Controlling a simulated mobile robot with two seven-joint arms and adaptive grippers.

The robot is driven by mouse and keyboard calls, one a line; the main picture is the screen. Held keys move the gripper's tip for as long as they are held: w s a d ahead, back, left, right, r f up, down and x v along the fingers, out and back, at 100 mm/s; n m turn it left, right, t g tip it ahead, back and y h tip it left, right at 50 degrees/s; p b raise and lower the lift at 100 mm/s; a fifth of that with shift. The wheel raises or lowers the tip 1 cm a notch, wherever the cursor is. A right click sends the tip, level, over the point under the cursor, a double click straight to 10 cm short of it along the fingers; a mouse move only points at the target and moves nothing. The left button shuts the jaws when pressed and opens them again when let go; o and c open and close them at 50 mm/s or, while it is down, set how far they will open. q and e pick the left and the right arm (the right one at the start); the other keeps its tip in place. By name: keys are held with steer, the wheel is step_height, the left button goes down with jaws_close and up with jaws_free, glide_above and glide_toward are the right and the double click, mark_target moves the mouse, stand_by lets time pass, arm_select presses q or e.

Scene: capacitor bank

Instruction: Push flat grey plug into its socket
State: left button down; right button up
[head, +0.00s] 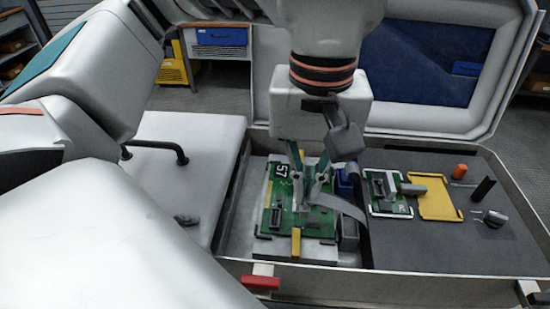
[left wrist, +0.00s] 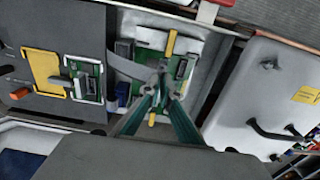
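A green circuit board (head: 286,226) marked 57 lies in the open case, held by yellow clips. A dark upright socket (head: 275,217) stands on its left part; it also shows in the left wrist view (left wrist: 181,68). A grey ribbon cable (head: 341,206) arches from the right side to my left gripper (head: 305,204). In the left wrist view, the green fingers converge on the small flat grey plug (left wrist: 162,67) at the ribbon's end and look shut on it. The plug is over the board, beside the socket and apart from it. My right gripper is not in view.
A grey connector block (head: 319,219) sits on the board's right part. A smaller green board (head: 388,206), a yellow frame (head: 437,212), an orange part (head: 459,171) and a black post (head: 483,188) are on the dark panel to the right. Case walls surround the area.

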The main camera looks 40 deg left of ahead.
arm_select(q)
steer(key=shift+s+a, duration=0.65)
steer(key=shift+a, duration=0.3)
steer(key=shift+s+a, duration=0.6)
steer(key=shift+a, duration=0.35)
steer(key=shift+f+b, duration=1.1)
steer(key=shift+f, duration=0.45)
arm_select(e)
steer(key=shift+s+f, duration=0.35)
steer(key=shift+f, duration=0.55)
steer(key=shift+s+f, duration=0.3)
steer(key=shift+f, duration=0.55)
arm_select(q)
steer(key=c, duration=2.2)
jaws_free()
steer(key=shift+r, duration=0.15)
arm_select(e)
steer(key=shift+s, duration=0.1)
arm_select(q)
step_height(320, 180, up, 12)
steer(key=shift+f, duration=0.1)
